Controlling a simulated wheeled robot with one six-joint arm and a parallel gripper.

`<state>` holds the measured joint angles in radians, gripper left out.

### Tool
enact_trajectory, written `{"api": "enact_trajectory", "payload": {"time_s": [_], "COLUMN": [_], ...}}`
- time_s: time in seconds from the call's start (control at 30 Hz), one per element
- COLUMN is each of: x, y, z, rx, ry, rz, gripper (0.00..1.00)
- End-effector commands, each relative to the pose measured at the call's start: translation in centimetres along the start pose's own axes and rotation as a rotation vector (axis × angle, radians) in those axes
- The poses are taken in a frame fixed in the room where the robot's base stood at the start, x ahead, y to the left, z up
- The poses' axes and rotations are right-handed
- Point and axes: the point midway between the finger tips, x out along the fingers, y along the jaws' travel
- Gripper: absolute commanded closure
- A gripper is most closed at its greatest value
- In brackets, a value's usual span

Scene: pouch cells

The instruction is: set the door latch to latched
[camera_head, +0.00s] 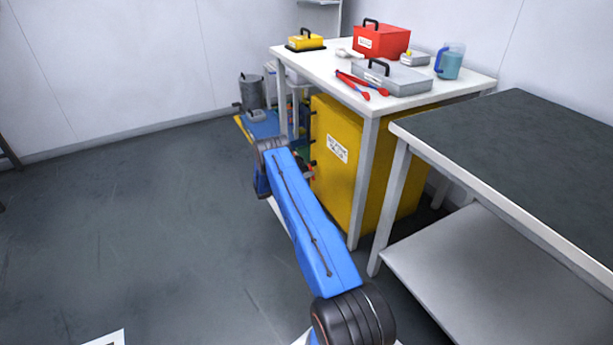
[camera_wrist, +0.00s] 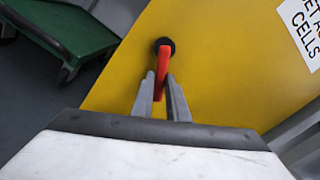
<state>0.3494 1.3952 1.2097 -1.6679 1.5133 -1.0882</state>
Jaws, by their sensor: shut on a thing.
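The door latch is a red lever (camera_wrist: 162,72) on a round black hub (camera_wrist: 166,43), set on the yellow cabinet door (camera_wrist: 215,75). In the wrist view the lever runs from the hub down and slightly left, between my two grey fingers. In the head view the yellow cabinet (camera_head: 338,185) stands under the white table. My blue arm reaches along its left side, and a little red shows by the wrist. The latch is mostly hidden there.
A green cart (camera_wrist: 65,38) stands beyond the door edge in the wrist view. The white table (camera_head: 325,70) carries a red box (camera_head: 380,42), a grey box (camera_head: 395,80) and red tongs (camera_head: 360,85). A dark-topped bench (camera_head: 520,150) stands at right.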

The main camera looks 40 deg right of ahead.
Motion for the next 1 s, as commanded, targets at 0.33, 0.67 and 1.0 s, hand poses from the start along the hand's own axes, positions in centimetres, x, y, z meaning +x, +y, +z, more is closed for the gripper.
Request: {"api": "enact_trajectory", "payload": {"time_s": [0.33, 0.67, 1.0], "x": [-0.1, -0.1, -0.1], "y": [-1.5, -2.8, -3.5], "z": [0.4, 1.1, 1.8], "rx": [-0.326, -0.631, -0.860], "ry": [-0.001, -0.002, -0.002], "rz": [0.001, 0.002, 0.002], "gripper": [1.00, 1.00, 1.00]}}
